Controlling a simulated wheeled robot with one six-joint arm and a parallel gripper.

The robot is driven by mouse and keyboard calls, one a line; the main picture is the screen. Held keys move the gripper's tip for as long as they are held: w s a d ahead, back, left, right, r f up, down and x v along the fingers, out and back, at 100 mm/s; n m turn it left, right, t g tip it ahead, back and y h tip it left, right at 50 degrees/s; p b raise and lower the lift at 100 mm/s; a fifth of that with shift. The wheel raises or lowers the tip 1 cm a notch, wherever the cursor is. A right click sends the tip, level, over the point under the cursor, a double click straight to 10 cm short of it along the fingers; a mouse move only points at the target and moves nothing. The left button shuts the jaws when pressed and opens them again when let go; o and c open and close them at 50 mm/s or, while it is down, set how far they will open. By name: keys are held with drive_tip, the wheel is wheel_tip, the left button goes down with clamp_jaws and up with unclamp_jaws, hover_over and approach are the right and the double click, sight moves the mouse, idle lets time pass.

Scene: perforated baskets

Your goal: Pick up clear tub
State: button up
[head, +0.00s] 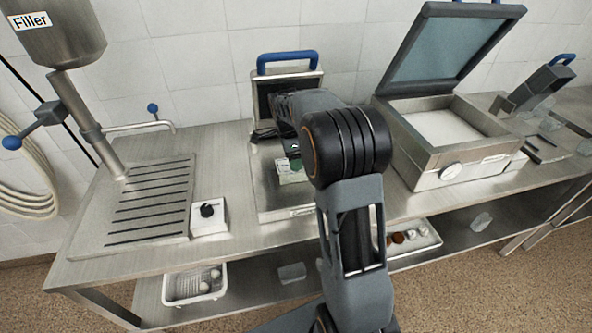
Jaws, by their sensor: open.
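My gripper (277,147) is open above the steel plate of the machine with a blue handle, in the middle of the table. My own arm hides much of it. A small pale thing with a greenish part (292,172) shows just below it on the plate; it may be a clear tub, but I cannot tell, nor whether the fingers touch it. One clear tub (291,272) stands on the lower shelf below. Another clear tub (481,221) stands on the lower shelf at the right. Small clear pieces (550,123) lie on the far right of the table.
The blue-handled machine (290,71) stands behind my gripper. A filler (62,40) with a slotted drain plate (150,200) and knob box (209,216) is at left. An open-lidded machine (440,150) is at right. A white basket (194,284) is on the lower shelf (250,290).

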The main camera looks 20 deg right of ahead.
drive_tip(key=shift+s+d+f+p, duration=0.1)
drive_tip(key=shift+d+f+p, duration=0.1)
drive_tip(key=shift+f, duration=0.8)
drive_tip(key=shift+w+d+f+p, duration=0.1)
drive_tip(key=shift+f+p, duration=0.05)
drive_tip(key=shift+f, duration=0.85)
drive_tip(key=shift+s+d+f+p, duration=0.1)
drive_tip(key=shift+d+f+p, duration=0.1)
drive_tip(key=shift+f, duration=0.8)
drive_tip(key=c, duration=0.8)
drive_tip(key=shift+r, duration=0.25)
